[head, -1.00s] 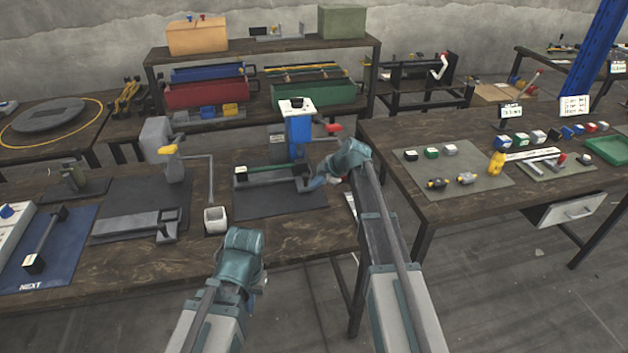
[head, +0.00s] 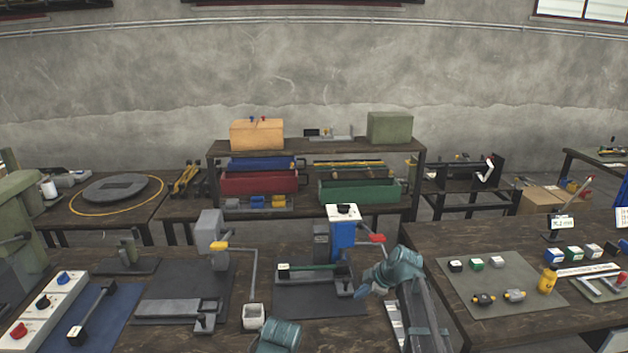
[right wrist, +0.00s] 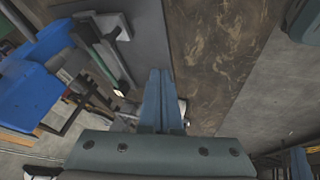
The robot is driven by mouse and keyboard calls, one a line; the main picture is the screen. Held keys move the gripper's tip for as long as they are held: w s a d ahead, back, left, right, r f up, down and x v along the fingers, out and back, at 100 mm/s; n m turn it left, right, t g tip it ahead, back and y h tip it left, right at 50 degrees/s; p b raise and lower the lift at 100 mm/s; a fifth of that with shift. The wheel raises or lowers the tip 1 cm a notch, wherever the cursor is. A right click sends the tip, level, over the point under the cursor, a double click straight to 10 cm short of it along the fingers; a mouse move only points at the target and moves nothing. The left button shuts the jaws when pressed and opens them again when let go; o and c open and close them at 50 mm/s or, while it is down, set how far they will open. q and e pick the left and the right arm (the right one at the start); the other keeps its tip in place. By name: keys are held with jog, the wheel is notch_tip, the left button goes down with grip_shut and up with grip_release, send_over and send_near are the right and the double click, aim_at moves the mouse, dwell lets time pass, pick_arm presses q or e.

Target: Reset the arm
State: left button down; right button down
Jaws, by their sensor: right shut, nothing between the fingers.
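A blue press (head: 342,238) with a white top stands on a dark mat (head: 320,300) at the middle. Its arm ends in a red handle (head: 370,238) that points right. A fixture with a green bar (head: 308,267) lies in front of it. My right gripper (head: 362,292) is beside the fixture's right end, low near the mat edge. In the right wrist view its fingers (right wrist: 160,98) are together and empty, with the blue press at the left. A grey press (head: 210,235) with a yellow handle (head: 219,246) stands further left. My left wrist shows at the bottom edge; its fingers are hidden.
A control box (head: 46,305) and a blue mat (head: 105,325) lie at the left. The right table (head: 450,240) holds small blocks and a yellow bottle (head: 548,280). A shelf (head: 215,150) stands behind.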

jog(key=s+a+f+m+g+h, duration=0.1)
jog(key=s+a+m, duration=0.3)
jog(key=s, duration=0.5)
jog(key=s+a+f+m+g+h, duration=0.1)
jog(key=s+a+m+g+h, duration=0.1)
jog(key=s, duration=0.8)
jog(key=s+a+f+m+g+h, duration=0.1)
jog(key=s+a+m, duration=0.4)
jog(key=s, duration=0.5)
jog(key=shift+a+m+g+h, duration=0.35)
jog(key=shift+m+g+h, duration=0.2)
jog(key=shift+h, duration=0.45)
